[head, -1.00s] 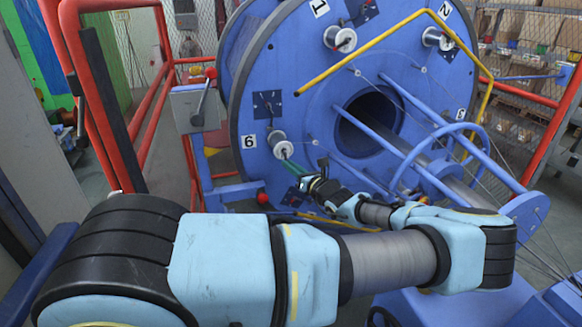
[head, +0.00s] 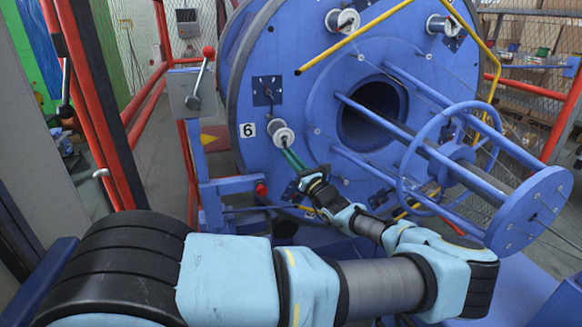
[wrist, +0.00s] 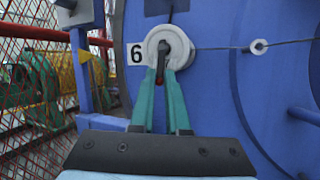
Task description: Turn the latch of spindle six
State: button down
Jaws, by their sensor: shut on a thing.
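Spindle six (head: 281,134) is a pale spool on the face of the large blue disc (head: 320,95), next to a white plate with the number 6 (head: 248,130). It also shows in the wrist view (wrist: 148,46), with a dark latch (wrist: 161,62) at its centre. My gripper (head: 288,153) reaches it from the lower right. Its two green fingers, also in the wrist view (wrist: 161,80), are shut on the latch. A small red part shows between the fingers. The fingertips partly hide the latch, so its exact angle is hard to tell.
A blue handwheel (head: 405,165) and long blue bars stand out from the disc on the right. A bent yellow rod (head: 350,38) crosses above. A grey box with a red-knobbed lever (head: 194,90) and red rails are on the left. A wire (wrist: 215,48) runs right from the spindle.

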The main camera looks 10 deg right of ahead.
dwell(0.4)
jog(key=c, duration=0.9)
grip_release()
jog(key=b+v, duration=0.4)
jog(key=v, duration=0.6)
jog(key=shift+s+f, duration=0.3)
jog(key=shift+d, duration=0.15)
